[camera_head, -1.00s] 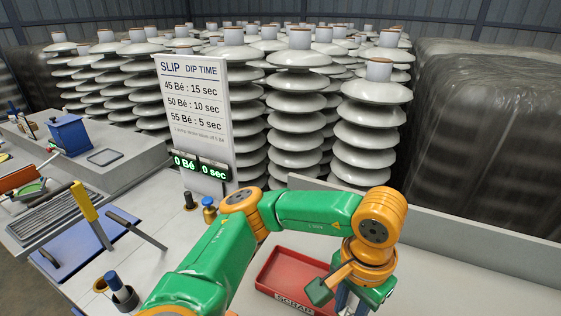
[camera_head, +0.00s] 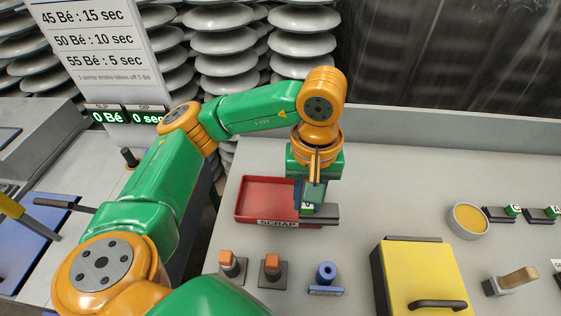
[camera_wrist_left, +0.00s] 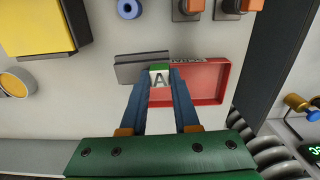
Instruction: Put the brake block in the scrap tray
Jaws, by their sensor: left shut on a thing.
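My left gripper (camera_head: 312,200) is shut on a dark grey block with a green-and-white tag, which I take to be the brake block (camera_head: 322,215). The left wrist view shows the block (camera_wrist_left: 135,67) with the tag, lettered A, between the fingertips (camera_wrist_left: 160,80). The red scrap tray (camera_head: 262,198) lies below and to the left in the head view, its front lettered SCRAP. The block is at the tray's right front corner, partly past its edge. I cannot tell its height over the tray. The tray also shows in the wrist view (camera_wrist_left: 210,92). The right gripper is not in view.
In front of the tray stand two orange-topped pieces (camera_head: 270,266) and a blue ring-shaped part (camera_head: 326,272). A yellow case (camera_head: 420,275) is at front right. A round bowl (camera_head: 468,220) and tagged grey pieces (camera_head: 500,214) lie farther right. A low wall backs the table.

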